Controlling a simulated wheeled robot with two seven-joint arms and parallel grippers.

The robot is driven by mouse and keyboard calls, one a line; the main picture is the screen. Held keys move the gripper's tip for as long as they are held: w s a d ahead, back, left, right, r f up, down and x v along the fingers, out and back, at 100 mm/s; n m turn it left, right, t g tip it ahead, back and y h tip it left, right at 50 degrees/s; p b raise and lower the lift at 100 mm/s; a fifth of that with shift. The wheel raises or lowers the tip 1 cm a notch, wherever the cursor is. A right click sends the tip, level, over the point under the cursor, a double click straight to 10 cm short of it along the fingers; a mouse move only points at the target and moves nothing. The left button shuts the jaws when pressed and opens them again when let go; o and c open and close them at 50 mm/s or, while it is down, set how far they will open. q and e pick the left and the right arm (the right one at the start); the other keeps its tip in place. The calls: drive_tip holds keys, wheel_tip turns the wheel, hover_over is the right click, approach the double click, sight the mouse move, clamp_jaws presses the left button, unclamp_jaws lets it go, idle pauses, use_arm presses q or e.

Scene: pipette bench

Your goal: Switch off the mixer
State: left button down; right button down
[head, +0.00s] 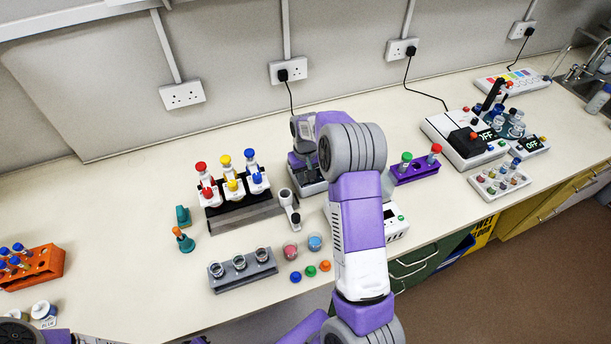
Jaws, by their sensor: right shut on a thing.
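My right arm reaches up through the middle, and its wrist folds down at the back centre. The right gripper (306,171) points down over a grey device on the bench there. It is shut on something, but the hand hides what. A black cable from a wall socket runs down behind it. I cannot tell for sure whether this device is the mixer. At the right, a white device (441,128) with a black block shows OFF, and a smaller white unit (534,147) holding tubes also shows OFF. Part of my left arm shows at the bottom left; its gripper is not seen.
Near the gripper stand a black rack (215,215) with coloured-cap bottles, a small grey-white stand (288,203) and a purple rack (418,171). A grey cup rack (240,277) and loose caps lie in front. My arm partly hides a white box (395,224).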

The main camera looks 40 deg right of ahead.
drive_tip(key=p, duration=0.1)
drive_tip(key=g+p, duration=0.1)
drive_tip(key=shift+w+d+r+p, duration=0.1)
drive_tip(key=shift+w+r+p, duration=0.1)
drive_tip(key=shift+r+p, duration=0.15)
drive_tip(key=shift+w+f+g+y+p, duration=0.2)
drive_tip(key=shift+g+y+p, duration=0.2)
drive_tip(key=shift+g+p, duration=0.5)
drive_tip(key=c, duration=1)
unclamp_jaws()
drive_tip(key=shift+o, duration=0.2)
drive_tip(key=v, duration=0.7)
drive_tip(key=shift+r, duration=0.3)
